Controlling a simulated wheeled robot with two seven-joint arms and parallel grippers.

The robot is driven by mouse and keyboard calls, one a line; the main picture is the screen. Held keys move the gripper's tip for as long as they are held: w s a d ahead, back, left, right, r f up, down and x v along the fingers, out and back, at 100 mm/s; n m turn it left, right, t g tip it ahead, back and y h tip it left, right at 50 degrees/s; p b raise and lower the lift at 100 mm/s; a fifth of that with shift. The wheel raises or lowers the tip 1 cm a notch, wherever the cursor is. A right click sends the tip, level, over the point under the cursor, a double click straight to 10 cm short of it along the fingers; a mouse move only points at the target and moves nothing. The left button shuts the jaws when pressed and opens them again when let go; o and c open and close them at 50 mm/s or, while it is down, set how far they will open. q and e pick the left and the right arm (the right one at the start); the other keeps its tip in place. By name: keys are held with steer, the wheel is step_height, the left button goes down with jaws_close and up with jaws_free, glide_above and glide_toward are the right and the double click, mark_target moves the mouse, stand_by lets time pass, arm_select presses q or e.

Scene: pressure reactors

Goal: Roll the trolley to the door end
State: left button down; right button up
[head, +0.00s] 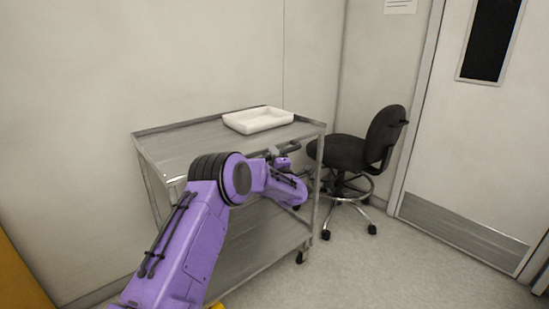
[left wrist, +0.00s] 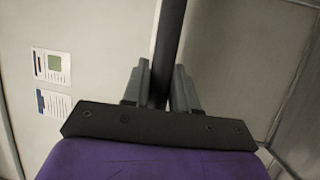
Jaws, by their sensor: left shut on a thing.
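The trolley (head: 185,147) is a grey metal cart with a top shelf, a lower shelf and castors, standing along the wall in the head view. A white tray (head: 258,120) sits on its top shelf. My left arm reaches across the near side of the trolley, and my left gripper (head: 279,153) is at its right end. In the left wrist view, the gripper's two fingers (left wrist: 159,90) are closed on a dark bar (left wrist: 171,35), which looks like the trolley's handle. My arm hides part of the trolley's near side. My right gripper is not in view.
A black swivel chair (head: 345,152) stands just right of the trolley, close to its right end. The door (head: 480,130) with a dark window is at the far right. Open floor (head: 390,270) lies in front of the chair and door. Something yellow (head: 18,275) shows at lower left.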

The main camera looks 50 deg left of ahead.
arm_select(q)
steer(key=shift+r, duration=0.1)
steer(key=c, duration=1)
jaws_free()
steer(key=shift+o, duration=0.2)
steer(key=v, duration=1)
steer(key=shift+d+f, duration=0.2)
steer(key=shift+s, duration=0.1)
